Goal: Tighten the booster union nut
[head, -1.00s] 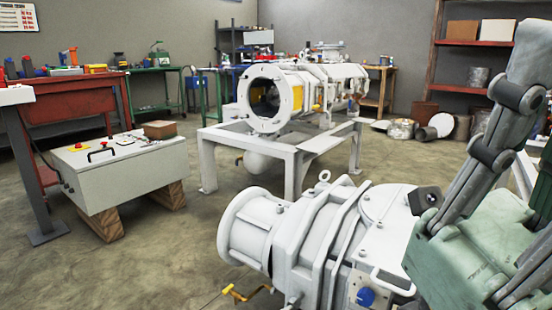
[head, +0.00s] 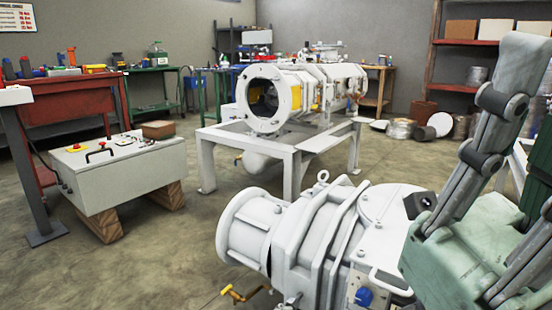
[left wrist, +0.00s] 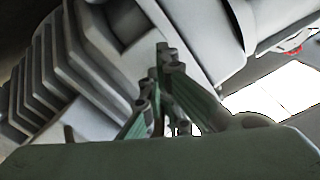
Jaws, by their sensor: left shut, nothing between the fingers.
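A large pale grey vacuum pump (head: 310,235) lies in the foreground of the head view. It has a round end flange at its left and raised ribs around its body. In the left wrist view, a grey ribbed housing (left wrist: 85,75) is close to my left gripper (left wrist: 165,55). The left gripper's green fingers are together and empty; I cannot tell whether they touch the housing. My left gripper does not show in the head view. My right gripper (head: 470,245) is large at lower right, overlapping the pump's right end; its fingertips are unclear. I cannot pick out the booster union nut.
A second pump (head: 315,85) rests on a grey frame (head: 292,150) behind. A control box (head: 125,172) stands on wooden blocks at left. A red workbench (head: 75,98) and red shelving (head: 470,45) stand further back. Open floor lies between the box and the near pump.

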